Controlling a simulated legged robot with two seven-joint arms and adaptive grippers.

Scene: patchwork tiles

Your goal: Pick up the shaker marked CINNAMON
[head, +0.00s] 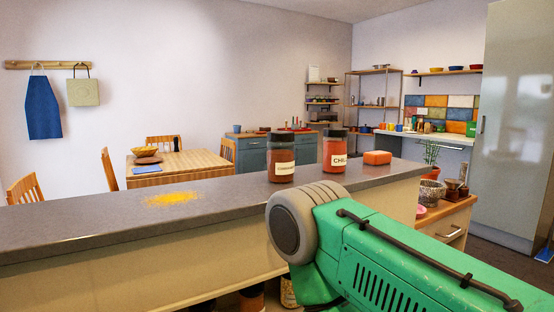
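Two shakers with dark lids and red-brown contents stand upright on the grey counter (90,222). The left shaker (281,151) has a pale label with a long word in small print, which looks like CINNAMON but is not sharp. The right shaker (335,143) has a label that reads CHIL, with the rest turned out of sight. A narrow gap separates the two. Neither of my grippers shows in the head view, and nothing is touching either shaker.
An orange block (377,157) lies right of the shakers. Yellow powder (172,198) is spilled on the counter's left part. A large green and grey body, likely my arm, covers the lower right. Jars (289,293) sit below the counter, partly hidden. A table (200,163) stands behind.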

